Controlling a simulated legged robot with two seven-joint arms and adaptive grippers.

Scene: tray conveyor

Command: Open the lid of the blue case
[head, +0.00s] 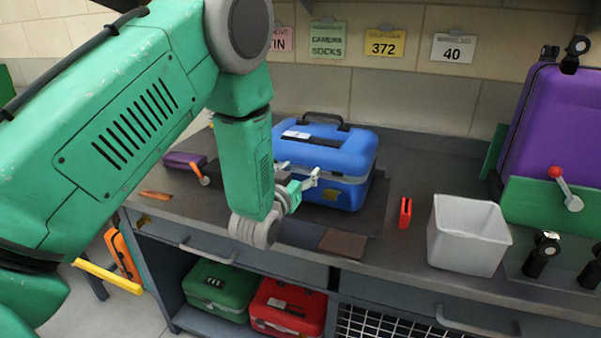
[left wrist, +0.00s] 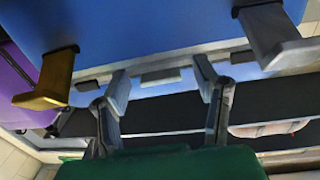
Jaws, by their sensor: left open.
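The blue case (head: 343,152) stands on the grey counter with its lid down and a black handle (head: 325,121) on top. A small white label lies on the lid. My left gripper (head: 302,187) is open at the front of the case, near its seam. In the left wrist view, the blue case (left wrist: 150,25) fills the top of the picture. My open left gripper (left wrist: 163,84) has its fingers apart, between a brass-coloured latch (left wrist: 48,80) and a grey latch (left wrist: 272,35). I cannot tell whether the fingers touch the case. My right gripper is not in view.
A white bin (head: 468,236) and a small red item (head: 405,212) stand right of the case. A purple case (head: 565,125) is at the far right. A green case (head: 220,290) and a red case (head: 288,308) lie on the shelf below. Some counter between case and bin is clear.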

